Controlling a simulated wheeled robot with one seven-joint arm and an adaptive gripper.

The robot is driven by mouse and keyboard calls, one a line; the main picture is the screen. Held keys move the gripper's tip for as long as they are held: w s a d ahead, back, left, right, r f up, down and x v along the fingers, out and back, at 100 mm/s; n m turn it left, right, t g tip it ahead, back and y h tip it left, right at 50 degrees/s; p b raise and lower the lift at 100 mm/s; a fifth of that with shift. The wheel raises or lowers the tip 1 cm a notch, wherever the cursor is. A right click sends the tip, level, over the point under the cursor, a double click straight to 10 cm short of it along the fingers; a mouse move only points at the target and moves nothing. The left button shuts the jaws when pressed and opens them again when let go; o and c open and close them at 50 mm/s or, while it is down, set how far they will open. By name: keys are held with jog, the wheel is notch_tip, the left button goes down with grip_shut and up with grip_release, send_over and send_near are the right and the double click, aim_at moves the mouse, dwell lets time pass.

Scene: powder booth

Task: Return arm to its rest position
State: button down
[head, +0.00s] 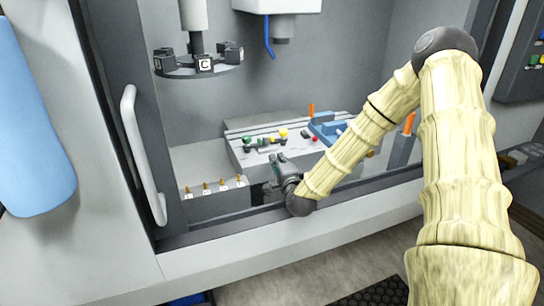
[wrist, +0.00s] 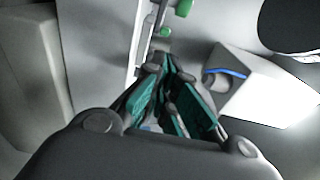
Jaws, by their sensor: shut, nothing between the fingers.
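My arm, in a pale yellow cover, reaches from the right of the head view down to the booth opening. My gripper (head: 277,166) is at the arm's end, just inside the front sill and in front of the grey table. In the wrist view my gripper (wrist: 168,68) has teal-sided fingers that come together at the tips. It is shut and I see nothing held in it. The arm hides part of the table's right side.
The grey table (head: 240,154) carries small coloured knobs and a blue fixture (head: 326,131). A row of brass-tipped pegs (head: 222,184) stands left of my gripper. A round carousel (head: 197,69) hangs above. The door handle (head: 140,150) is at left; the sill (head: 235,226) runs in front.

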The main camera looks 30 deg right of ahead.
jog(key=v, duration=0.3)
jog(key=shift+r, duration=0.1)
jog(key=shift+s+d, duration=0.1)
